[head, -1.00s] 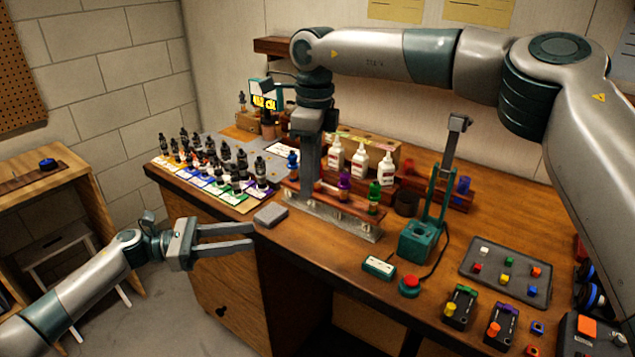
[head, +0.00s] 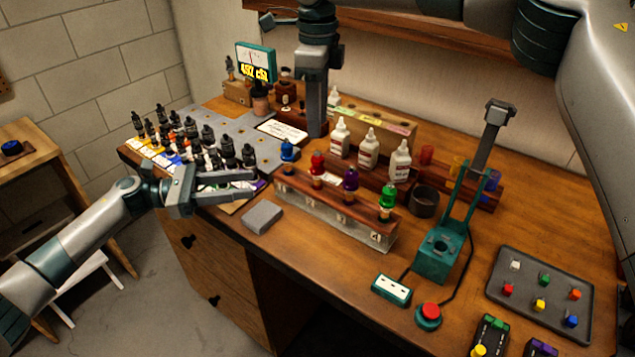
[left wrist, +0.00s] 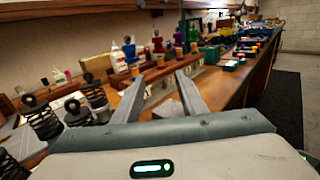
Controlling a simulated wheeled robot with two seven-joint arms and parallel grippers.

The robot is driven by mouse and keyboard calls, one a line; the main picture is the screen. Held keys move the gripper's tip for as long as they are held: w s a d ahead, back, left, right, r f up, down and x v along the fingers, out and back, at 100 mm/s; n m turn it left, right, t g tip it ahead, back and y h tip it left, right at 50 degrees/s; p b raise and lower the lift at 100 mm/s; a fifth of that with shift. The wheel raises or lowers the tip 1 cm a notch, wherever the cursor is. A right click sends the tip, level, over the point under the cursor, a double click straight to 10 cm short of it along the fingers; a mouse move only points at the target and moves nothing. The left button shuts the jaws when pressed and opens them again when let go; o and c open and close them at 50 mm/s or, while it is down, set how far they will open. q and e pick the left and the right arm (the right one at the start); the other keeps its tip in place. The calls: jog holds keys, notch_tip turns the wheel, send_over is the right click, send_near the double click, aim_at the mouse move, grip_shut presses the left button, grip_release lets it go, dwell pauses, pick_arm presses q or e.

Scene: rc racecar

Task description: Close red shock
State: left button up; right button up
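The red shock (head: 318,164) stands upright, second from the left, in a wooden rack with a clear base (head: 340,222). A blue shock (head: 288,150), a purple shock (head: 351,180) and a green shock (head: 387,197) stand in line with it. I cannot tell whether the red top is fully seated. My left gripper (head: 257,181) is open and empty, left of the rack and apart from it; its spread fingers also show in the left wrist view (left wrist: 160,78). My right gripper (head: 317,132) points down behind the rack, near the red shock; its finger gap is not clear.
Several black coil shocks (head: 207,150) stand on a grey board at left. White bottles (head: 369,149) stand behind the rack. A green press (head: 442,250), a red button (head: 430,312) and a parts tray (head: 540,300) are at right. A grey block (head: 262,217) lies before the rack.

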aim_at(317, 177)
pick_arm(q)
jog(key=w+d, duration=0.1)
jog(key=d, duration=1)
jog(key=w+d, duration=0.1)
jog(key=d, duration=0.5)
jog(key=shift+w+d, duration=0.15)
jog(key=shift+w, duration=0.2)
grip_shut()
